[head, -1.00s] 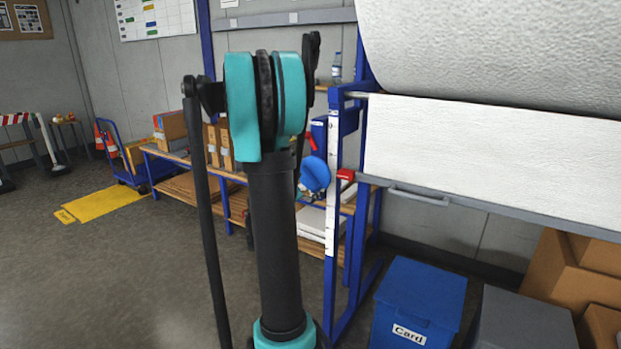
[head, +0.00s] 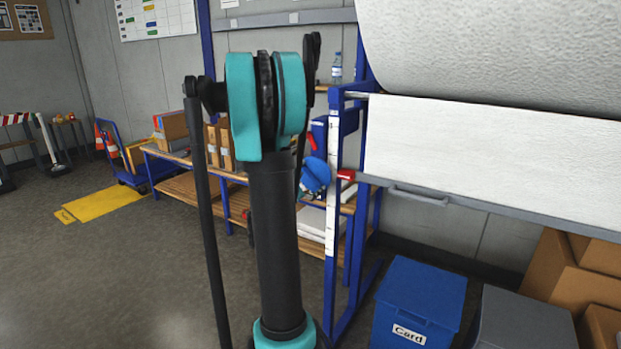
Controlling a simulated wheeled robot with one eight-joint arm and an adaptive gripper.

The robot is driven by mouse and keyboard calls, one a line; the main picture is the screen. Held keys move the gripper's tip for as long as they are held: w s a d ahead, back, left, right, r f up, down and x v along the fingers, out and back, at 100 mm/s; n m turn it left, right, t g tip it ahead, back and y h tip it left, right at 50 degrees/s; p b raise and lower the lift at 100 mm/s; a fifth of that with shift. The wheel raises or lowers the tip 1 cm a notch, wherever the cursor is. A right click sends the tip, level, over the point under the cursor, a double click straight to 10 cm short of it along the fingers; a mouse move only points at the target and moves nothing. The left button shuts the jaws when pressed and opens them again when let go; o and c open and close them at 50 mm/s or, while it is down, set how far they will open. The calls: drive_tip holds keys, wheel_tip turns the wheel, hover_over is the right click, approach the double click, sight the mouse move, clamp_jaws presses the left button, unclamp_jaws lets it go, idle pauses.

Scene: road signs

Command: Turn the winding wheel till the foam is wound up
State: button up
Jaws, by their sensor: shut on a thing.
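White foam hangs as a flat sheet (head: 490,150) from under a large roll (head: 500,50) at the upper right of the head view. A blue rounded part (head: 316,175), perhaps the winding wheel, shows at the left post of the blue roll stand (head: 333,210). My arm's upright black and teal links partly cover the area left of it.
A blue Card bin (head: 420,295) and a grey bin (head: 525,320) stand below the foam, with cardboard boxes (head: 570,265) at the right. A wooden bench (head: 180,187) and blue trolley (head: 122,165) are behind. The floor at left is open.

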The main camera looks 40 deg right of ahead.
drive_tip(key=shift+d+m, duration=0.1)
drive_tip(key=shift+m, duration=0.3)
drive_tip(key=m, duration=0.6)
drive_tip(key=shift+d+f, duration=0.1)
drive_tip(key=m, duration=0.6)
drive_tip(key=shift+f+m, duration=0.15)
drive_tip(key=shift+m, duration=0.25)
drive_tip(key=m, duration=0.5)
drive_tip(key=shift+w+f, duration=0.1)
drive_tip(key=m, duration=0.5)
drive_tip(key=shift+w, duration=0.1)
drive_tip(key=o, duration=0.9)
drive_tip(key=shift+f, duration=0.1)
drive_tip(key=shift+o, duration=0.3)
